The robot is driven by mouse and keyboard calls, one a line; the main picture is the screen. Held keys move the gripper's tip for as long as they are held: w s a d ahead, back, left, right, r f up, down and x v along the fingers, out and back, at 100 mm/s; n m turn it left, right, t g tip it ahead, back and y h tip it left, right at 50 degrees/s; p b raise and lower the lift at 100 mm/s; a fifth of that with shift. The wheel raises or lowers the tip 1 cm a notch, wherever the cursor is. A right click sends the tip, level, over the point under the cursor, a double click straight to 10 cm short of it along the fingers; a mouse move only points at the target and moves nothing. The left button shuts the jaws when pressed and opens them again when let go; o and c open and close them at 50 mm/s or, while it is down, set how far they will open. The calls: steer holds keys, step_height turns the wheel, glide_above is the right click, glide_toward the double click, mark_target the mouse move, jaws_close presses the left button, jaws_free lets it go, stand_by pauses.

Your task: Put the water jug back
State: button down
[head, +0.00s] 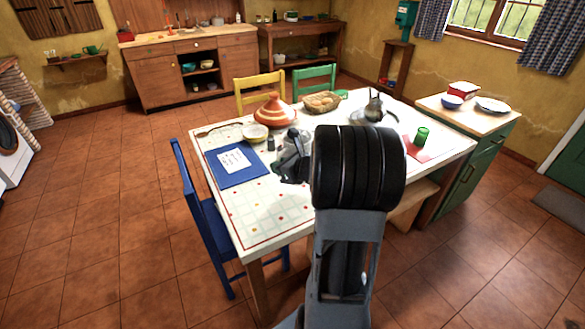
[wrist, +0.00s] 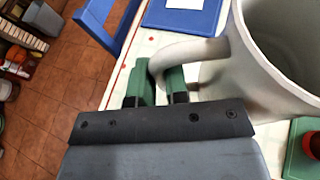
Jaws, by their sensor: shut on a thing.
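The water jug (wrist: 285,50) is pale grey-white and open at the top, large at the right of the wrist view. Its curved handle (wrist: 190,50) points left. My gripper (wrist: 161,84) has its green-tipped fingers shut on this handle, one finger either side of it. In the head view my gripper (head: 290,165) is over the left-middle of the white table (head: 265,210). The jug is mostly hidden behind my arm and gripper there. I cannot tell whether its base touches the table.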

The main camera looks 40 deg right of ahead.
steer(key=w+a+f, duration=0.1)
steer(key=w+f, duration=0.3)
steer(key=f, duration=0.4)
steer(key=shift+f+b, duration=0.15)
steer(key=shift+b, duration=0.25)
steer(key=shift+w+a+f, duration=0.1)
steer(key=c, duration=1.6)
jaws_free()
steer(key=shift+f, duration=0.2)
steer(key=o, duration=0.5)
steer(key=shift+r, duration=0.1)
